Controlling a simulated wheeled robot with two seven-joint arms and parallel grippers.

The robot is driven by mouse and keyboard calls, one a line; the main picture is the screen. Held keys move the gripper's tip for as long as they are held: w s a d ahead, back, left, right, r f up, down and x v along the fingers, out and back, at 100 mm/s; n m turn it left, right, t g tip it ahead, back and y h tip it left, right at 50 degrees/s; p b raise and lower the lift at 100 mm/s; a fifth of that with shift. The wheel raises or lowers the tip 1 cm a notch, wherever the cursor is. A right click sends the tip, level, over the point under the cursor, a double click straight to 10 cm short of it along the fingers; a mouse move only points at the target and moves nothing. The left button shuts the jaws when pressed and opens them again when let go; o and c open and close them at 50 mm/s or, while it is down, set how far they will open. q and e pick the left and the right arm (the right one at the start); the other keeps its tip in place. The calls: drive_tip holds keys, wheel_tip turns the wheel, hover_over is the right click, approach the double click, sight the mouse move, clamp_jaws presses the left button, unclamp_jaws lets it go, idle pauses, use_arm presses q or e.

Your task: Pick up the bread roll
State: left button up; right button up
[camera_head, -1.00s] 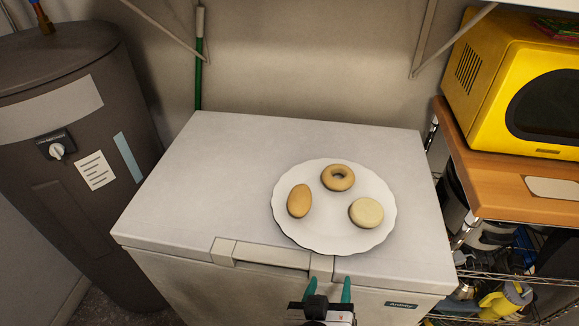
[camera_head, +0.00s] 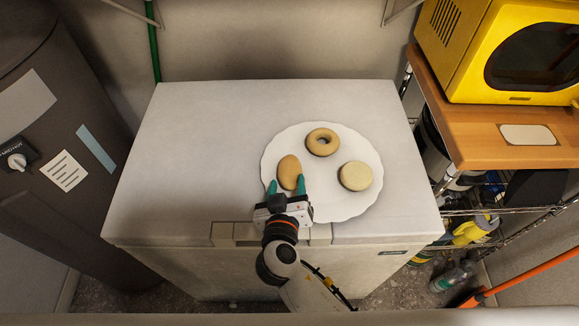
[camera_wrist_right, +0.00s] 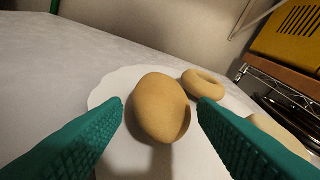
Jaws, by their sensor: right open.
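The bread roll (camera_head: 289,171) is a smooth, tan oval on the left part of a white scalloped plate (camera_head: 345,207). It also shows in the right wrist view (camera_wrist_right: 160,106), between the two green fingertips and a little beyond them. My right gripper (camera_head: 287,185) is open and empty at the near side of the roll. In the right wrist view its fingers (camera_wrist_right: 161,110) stand on either side of the roll, with gaps showing. The head view hides the roll's near end behind the gripper. My left gripper is not in view.
A bagel (camera_head: 322,142) and a pale round bun (camera_head: 355,176) share the plate. The plate stands on a white chest freezer (camera_head: 200,150), whose left top is clear. A yellow microwave (camera_head: 470,50) on a wooden-topped rack is at the right. A dark tank (camera_head: 60,120) stands left.

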sight(288, 181)
drive_tip(key=x, duration=0.3)
drive_tip(key=shift+w+p, duration=0.25)
drive_tip(key=shift+p, duration=0.05)
drive_tip(key=shift+s, duration=0.1)
drive_tip(key=c, duration=0.6)
drive_tip(key=shift+r, duration=0.15)
